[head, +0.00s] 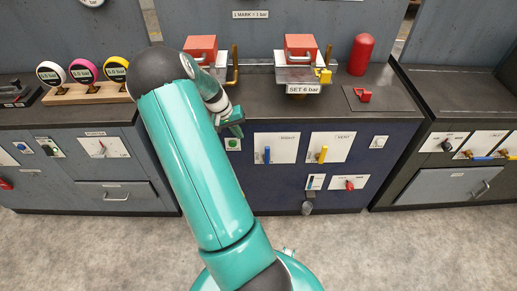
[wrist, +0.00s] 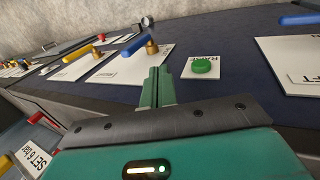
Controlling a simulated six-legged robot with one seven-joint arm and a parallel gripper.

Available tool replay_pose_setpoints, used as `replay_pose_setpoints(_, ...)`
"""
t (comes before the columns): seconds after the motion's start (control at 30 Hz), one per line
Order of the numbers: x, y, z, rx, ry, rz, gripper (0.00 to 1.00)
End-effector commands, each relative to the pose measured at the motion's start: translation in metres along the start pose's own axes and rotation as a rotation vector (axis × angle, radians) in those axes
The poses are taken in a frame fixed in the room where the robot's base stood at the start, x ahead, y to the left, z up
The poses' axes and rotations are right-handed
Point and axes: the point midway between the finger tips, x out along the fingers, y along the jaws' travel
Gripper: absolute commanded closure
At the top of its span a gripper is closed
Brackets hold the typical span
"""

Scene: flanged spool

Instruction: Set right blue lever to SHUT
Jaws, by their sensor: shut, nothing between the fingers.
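The right blue lever (head: 267,154) is on a white panel on the front of the dark blue cabinet and points roughly straight down in the head view. The wrist view shows this lever (wrist: 130,47) with its brass pivot, just beyond my fingers; its panel lettering is too small to read surely. My gripper (head: 238,130) is shut and empty in front of the cabinet, up and left of the lever. In the wrist view its closed fingertips (wrist: 161,72) lie between the lever and the green button. I cannot tell whether they touch anything.
A green button (wrist: 205,67) marked RAISE sits beside the lever panel. Another blue lever (wrist: 298,19), on a panel ending "FT", is at the right edge. A yellow lever (head: 323,154) stands right of the blue one. A red handle (head: 352,184) is lower right.

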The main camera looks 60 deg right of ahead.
Motion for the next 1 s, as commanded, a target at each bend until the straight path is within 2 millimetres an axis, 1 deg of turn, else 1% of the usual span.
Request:
replay_pose_setpoints(0.17, 0.000, 0.000, 0.000, -0.001, 0.000, -0.001, 1.00)
replay_pose_setpoints(0.27, 0.006, 0.000, 0.001, -0.001, -0.002, 0.000, 1.00)
replay_pose_setpoints(0.37, 0.018, 0.000, 0.001, -0.001, -0.002, 0.000, 1.00)
replay_pose_setpoints(0.47, 0.035, 0.000, 0.001, -0.001, -0.003, 0.000, 1.00)
replay_pose_setpoints(0.8, 0.103, 0.000, 0.002, 0.000, -0.004, 0.000, 1.00)
replay_pose_setpoints(0.9, 0.107, 0.017, 0.001, 0.003, -0.001, -0.001, 1.00)
replay_pose_setpoints(1.0, 0.111, 0.029, 0.001, 0.002, 0.000, -0.001, 1.00)
